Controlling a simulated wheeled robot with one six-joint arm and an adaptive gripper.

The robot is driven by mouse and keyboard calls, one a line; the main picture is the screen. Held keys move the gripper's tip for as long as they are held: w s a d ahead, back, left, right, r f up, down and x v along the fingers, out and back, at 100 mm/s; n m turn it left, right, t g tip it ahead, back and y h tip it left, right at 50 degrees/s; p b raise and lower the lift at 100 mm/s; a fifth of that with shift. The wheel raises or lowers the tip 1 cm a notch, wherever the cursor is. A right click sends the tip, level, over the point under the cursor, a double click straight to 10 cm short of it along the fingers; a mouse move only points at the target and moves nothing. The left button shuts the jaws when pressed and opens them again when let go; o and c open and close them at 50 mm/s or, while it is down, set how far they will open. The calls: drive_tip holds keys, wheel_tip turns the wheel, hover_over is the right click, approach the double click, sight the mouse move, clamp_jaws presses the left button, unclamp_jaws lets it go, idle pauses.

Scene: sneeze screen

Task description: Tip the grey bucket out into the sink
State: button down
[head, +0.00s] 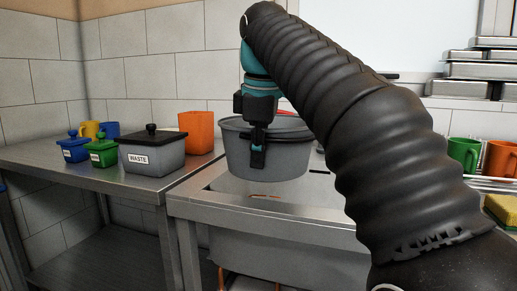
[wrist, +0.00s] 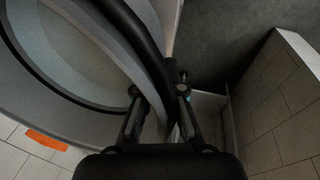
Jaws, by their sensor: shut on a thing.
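The grey bucket (head: 285,165) hangs upright, or nearly so, above the sink (head: 290,217). My gripper (head: 258,152) is shut on the bucket's near wall at the rim. The wrist view shows my gripper's fingers (wrist: 160,95) on either side of the wall, with the bucket's round inside (wrist: 85,60) at the left. I cannot make out what the bucket holds. A bit of red shows at its far rim in the head view, and I cannot tell whether it is inside or behind. The bucket and my arm hide part of the basin.
A steel counter at the left carries a lidded grey WASTE bin (head: 155,155), an orange container (head: 196,132), small blue (head: 73,150) and green (head: 102,155) lidded boxes. At the right are a green mug (head: 463,153), an orange mug (head: 499,160) and a yellow sponge (head: 500,208).

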drive_tip(key=shift+s+f+b, duration=0.1)
drive_tip(key=shift+f+b, duration=0.4)
drive_tip(key=shift+f, duration=0.85)
drive_tip(key=shift+a+r+g+y+p, duration=0.15)
drive_tip(key=shift+r+y+p, duration=0.15)
drive_tip(key=shift+r+y, duration=0.4)
drive_tip(key=shift+a+r+g+y+p, duration=0.15)
drive_tip(key=shift+r+y+p, duration=0.1)
drive_tip(key=shift+r+y, duration=1.2)
drive_tip(key=shift+y, duration=0.05)
drive_tip(key=shift+d+f+m+g+y+b, duration=0.1)
drive_tip(key=shift+f+m+g+y+b, duration=0.2)
drive_tip(key=shift+y+b, duration=0.35)
drive_tip(key=shift+r, duration=0.3)
drive_tip(key=shift+d+f+y, duration=0.1)
drive_tip(key=shift+d+y, duration=0.2)
drive_tip(key=shift+y, duration=0.35)
drive_tip(key=shift+d+g+y+b, duration=0.2)
drive_tip(key=shift+g+y+b, duration=0.15)
drive_tip(key=shift+y, duration=0.25)
